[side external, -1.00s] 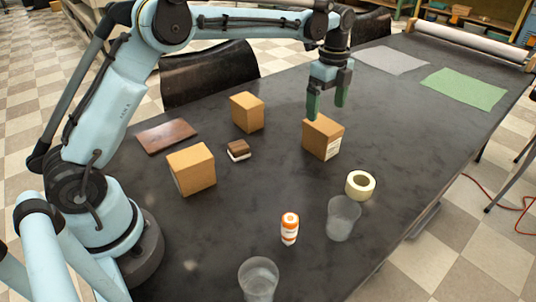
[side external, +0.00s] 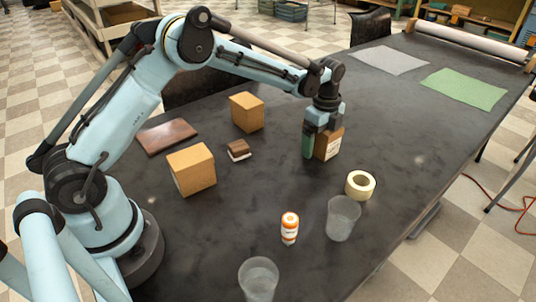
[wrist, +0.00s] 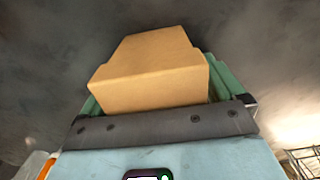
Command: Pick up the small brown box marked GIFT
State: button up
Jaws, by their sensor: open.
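A brown box (side external: 328,143) with a pale label stands upright on the dark table, right of centre in the side view. The label's lettering is too small to read, so I cannot confirm GIFT. My gripper (side external: 321,148) is lowered over this box, pointing down, with its green fingers open. In the wrist view the box (wrist: 150,75) sits between the two fingers of my gripper (wrist: 162,88). I cannot tell whether either finger touches it. The gripper hides the upper part of the box in the side view.
Two other brown boxes (side external: 247,112) (side external: 191,168) and a small brown-and-white block (side external: 239,150) stand left. A tape roll (side external: 360,185), a clear cup (side external: 342,217), an orange-and-white bottle (side external: 289,228) and another cup (side external: 258,279) stand nearer the front.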

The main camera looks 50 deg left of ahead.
jog(key=c, duration=1.1)
